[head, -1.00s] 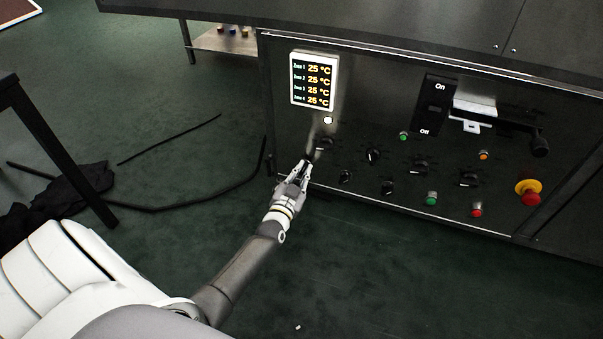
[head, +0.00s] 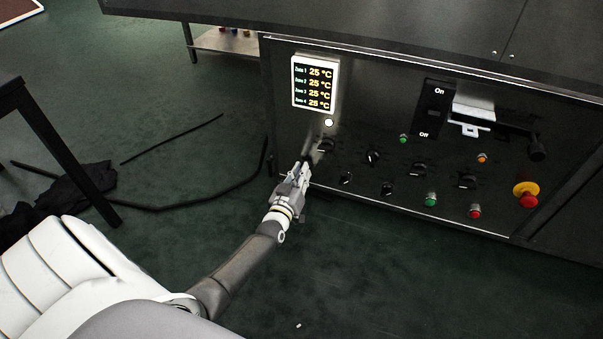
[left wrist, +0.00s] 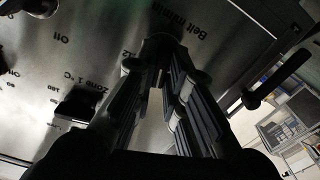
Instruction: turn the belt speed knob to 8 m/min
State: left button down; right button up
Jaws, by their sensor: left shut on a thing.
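The belt speed knob (left wrist: 160,43) is dark and sits beside the printed "Belt m/min" label in the left wrist view. My left gripper (left wrist: 165,66) is shut on it, with both fingers meeting at the knob. In the head view my left gripper (head: 303,166) reaches the lower left of the control panel (head: 345,214) and hides this knob. The knob's pointer and most of its scale cannot be read. My right gripper is not in view.
Another knob (left wrist: 78,103), marked Zone 1 °C, is close by in the left wrist view. The panel holds several black knobs, a lit temperature display (head: 314,83), and a red emergency stop (head: 527,195).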

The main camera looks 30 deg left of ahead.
pick_arm(q)
jog(key=shift+n, duration=0.4)
jog(key=c, duration=1.5)
grip_release()
jog(key=shift+s, duration=0.1)
jog(key=v, duration=0.7)
jog(key=shift+s, duration=0.2)
